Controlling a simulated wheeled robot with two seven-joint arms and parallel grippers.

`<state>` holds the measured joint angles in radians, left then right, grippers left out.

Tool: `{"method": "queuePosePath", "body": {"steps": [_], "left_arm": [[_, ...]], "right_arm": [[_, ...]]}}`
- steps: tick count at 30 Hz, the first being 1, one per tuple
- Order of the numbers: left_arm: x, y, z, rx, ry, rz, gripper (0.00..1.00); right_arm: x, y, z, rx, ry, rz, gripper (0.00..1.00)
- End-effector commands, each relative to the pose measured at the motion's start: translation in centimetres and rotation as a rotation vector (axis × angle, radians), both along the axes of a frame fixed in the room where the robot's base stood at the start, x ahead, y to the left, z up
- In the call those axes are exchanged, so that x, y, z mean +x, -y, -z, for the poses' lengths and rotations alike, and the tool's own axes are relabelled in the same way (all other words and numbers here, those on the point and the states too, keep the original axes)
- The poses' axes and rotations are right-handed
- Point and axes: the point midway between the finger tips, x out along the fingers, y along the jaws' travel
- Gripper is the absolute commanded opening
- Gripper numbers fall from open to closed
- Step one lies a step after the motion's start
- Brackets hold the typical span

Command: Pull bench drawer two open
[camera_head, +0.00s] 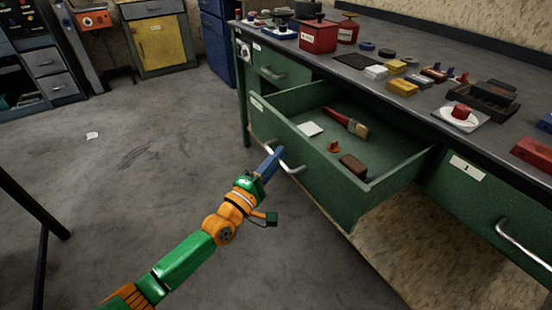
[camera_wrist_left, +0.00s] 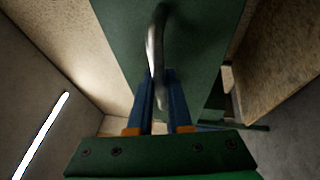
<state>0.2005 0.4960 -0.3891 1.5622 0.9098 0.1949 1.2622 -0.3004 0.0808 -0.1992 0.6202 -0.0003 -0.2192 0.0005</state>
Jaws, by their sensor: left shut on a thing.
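A green bench drawer (camera_head: 308,160) stands pulled out from the workbench in the head view. Inside it lie a brush (camera_head: 346,122), a white square (camera_head: 310,129), a small red piece (camera_head: 334,147) and a brown block (camera_head: 353,166). My left gripper (camera_head: 272,158) is shut on the drawer's curved metal handle (camera_head: 290,168). In the left wrist view the handle (camera_wrist_left: 154,45) runs down between the blue fingers (camera_wrist_left: 157,100), with the green drawer front (camera_wrist_left: 185,50) behind it. The drawer's number label is not readable. My right gripper is not in view.
The bench top (camera_head: 360,83) carries a red box (camera_head: 318,36), yellow blocks (camera_head: 402,87) and a dark tray (camera_head: 485,100). A shut drawer labelled 1 (camera_head: 467,168) is at the right. The floor (camera_head: 150,140) left of the drawer is mostly clear.

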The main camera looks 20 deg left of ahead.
Motion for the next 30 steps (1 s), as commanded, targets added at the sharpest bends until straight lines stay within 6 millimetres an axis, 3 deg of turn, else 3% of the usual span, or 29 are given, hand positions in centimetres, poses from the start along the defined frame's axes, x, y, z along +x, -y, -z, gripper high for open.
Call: {"method": "queuePosePath", "body": {"steps": [3, 4, 6, 7, 17, 27, 30], "left_arm": [[0.0, 0.0, 0.0, 0.0, 0.0, 0.0, 0.0], [0.0, 0.0, 0.0, 0.0, 0.0, 0.0, 0.25], [0.0, 0.0, 0.0, 0.0, 0.0, 0.0, 0.44], [0.0, 0.0, 0.0, 0.0, 0.0, 0.0, 0.47], [-0.4, -0.1, 0.1, 0.001, -0.001, -0.001, 0.47], [-5.8, -1.6, 1.2, 0.002, -0.004, 0.0, 0.47], [-6.6, -1.8, 1.3, 0.0, -0.001, 0.0, 0.47]], "right_arm": [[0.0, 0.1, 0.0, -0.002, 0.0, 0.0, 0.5], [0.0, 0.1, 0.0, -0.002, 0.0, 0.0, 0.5], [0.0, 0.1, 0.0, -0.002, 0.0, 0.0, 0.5], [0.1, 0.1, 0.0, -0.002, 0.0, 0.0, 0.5], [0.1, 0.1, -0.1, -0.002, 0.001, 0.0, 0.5], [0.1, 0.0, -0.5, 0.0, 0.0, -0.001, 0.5], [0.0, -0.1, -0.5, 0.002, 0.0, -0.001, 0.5]]}}
